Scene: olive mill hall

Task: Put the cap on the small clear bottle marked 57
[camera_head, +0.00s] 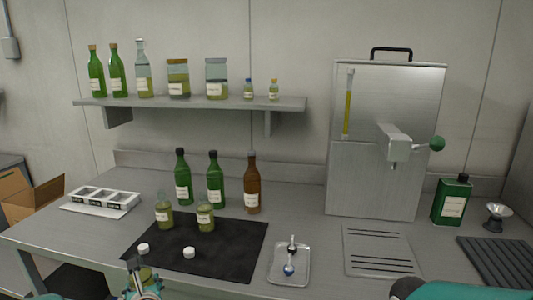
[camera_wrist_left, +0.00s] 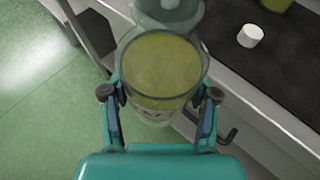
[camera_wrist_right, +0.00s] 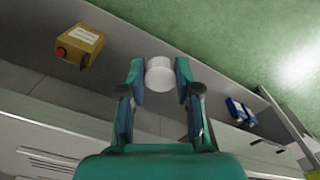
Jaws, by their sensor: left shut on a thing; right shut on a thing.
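My left gripper (camera_head: 143,284) is shut on a small clear bottle (camera_wrist_left: 160,68) of yellow-green oil, held off the front edge of the bench. The bottle's neck points away from the wrist; its marking is not legible. My right gripper (camera_wrist_right: 160,80) is shut on a white cap (camera_wrist_right: 159,70), held away from the bottle, over the floor side of the bench. In the head view only part of my right arm shows at the bottom right. Two more small bottles (camera_head: 164,217) (camera_head: 205,220) stand uncapped on the black mat (camera_head: 235,252), with two white caps (camera_head: 143,247) (camera_head: 189,253) in front.
Two green bottles (camera_head: 182,180) (camera_head: 215,180) and a brown one (camera_head: 252,185) stand behind. A white rack (camera_head: 100,200) sits left. A steel dispenser (camera_head: 375,180) and green can (camera_head: 452,202) stand right.

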